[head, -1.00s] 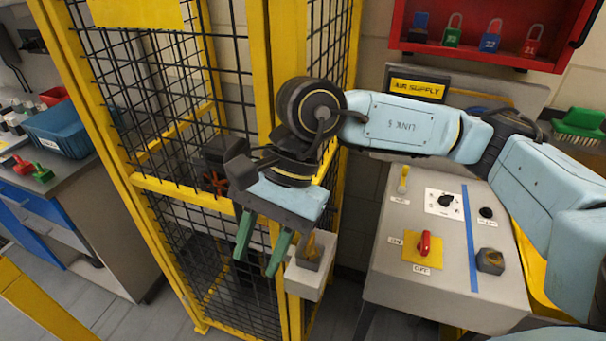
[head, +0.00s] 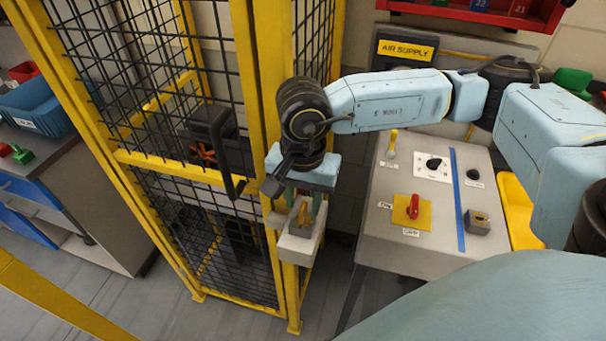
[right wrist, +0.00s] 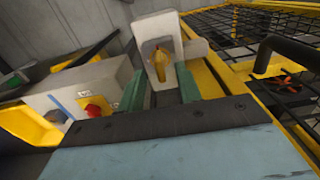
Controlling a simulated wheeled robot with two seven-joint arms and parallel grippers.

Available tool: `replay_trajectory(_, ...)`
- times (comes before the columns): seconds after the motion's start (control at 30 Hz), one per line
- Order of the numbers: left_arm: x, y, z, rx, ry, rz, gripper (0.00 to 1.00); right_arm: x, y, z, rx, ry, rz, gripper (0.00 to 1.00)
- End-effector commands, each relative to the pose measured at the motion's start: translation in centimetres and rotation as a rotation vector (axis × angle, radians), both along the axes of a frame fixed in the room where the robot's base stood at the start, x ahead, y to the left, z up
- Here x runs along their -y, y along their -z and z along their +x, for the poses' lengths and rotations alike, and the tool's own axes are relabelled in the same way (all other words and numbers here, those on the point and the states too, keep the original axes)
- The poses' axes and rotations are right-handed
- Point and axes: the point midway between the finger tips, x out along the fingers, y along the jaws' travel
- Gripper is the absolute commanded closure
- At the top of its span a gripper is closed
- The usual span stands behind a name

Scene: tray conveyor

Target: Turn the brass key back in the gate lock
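The brass key (head: 302,215) stands in the gate lock, a pale box (head: 297,250) on the yellow gate post. In the right wrist view the key (right wrist: 159,60) shows upright in front of a grey plate on the lock (right wrist: 152,37). My right gripper (head: 303,203) is at the lock, its two green fingers apart on either side of the key. In the right wrist view the gripper (right wrist: 160,78) is open, with the key just beyond and between its fingertips. I cannot tell whether either finger touches it. My left gripper is not in view.
A control console (head: 390,245) with a red switch (head: 413,206) stands right of the lock. The yellow mesh gate (head: 215,235) is at left, with a dark crank-like handle (head: 229,160) close to the gripper. A red padlock cabinet (head: 470,12) hangs behind.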

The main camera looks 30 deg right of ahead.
Motion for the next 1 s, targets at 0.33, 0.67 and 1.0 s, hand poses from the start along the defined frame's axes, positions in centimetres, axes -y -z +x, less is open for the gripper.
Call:
replay_trajectory(0.33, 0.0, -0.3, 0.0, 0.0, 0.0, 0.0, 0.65, 0.0, 2.9, 0.0, 0.0, 0.0, 0.0, 0.65)
replay_trajectory(0.67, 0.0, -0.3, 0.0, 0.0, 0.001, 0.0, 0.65, 0.0, 2.9, 0.0, 0.0, 0.0, 0.0, 0.76)
replay_trajectory(1.0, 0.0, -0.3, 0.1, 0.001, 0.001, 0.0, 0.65, 0.0, 2.9, 0.0, -0.001, 0.0, 0.001, 1.0)
